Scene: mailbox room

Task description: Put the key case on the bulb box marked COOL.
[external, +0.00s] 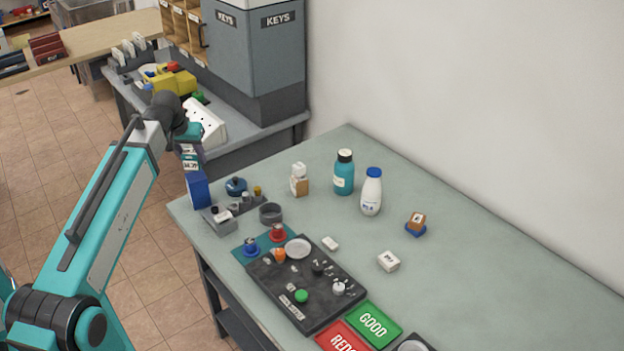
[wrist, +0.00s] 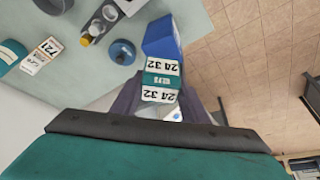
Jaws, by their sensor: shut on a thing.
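My gripper (external: 190,157) is at the near left corner of the grey-green table. In the wrist view my gripper (wrist: 160,100) is shut on a teal item with white number labels (wrist: 162,80). I cannot tell whether it is the key case. A blue block (wrist: 161,37) shows just beyond it, and in the external view the blue block (external: 198,189) is just below the gripper; I cannot tell if they are joined. A white and tan box (external: 299,181) stands on the table. A small brown box (external: 416,221) sits on a blue base. I cannot read COOL on anything.
A teal bottle (external: 344,173) and a white bottle (external: 371,192) stand near the wall. A blue round pot (external: 236,186), a grey bowl (external: 271,213) and a dark tray (external: 280,300) with small pieces crowd the near side. The table's far right is clear.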

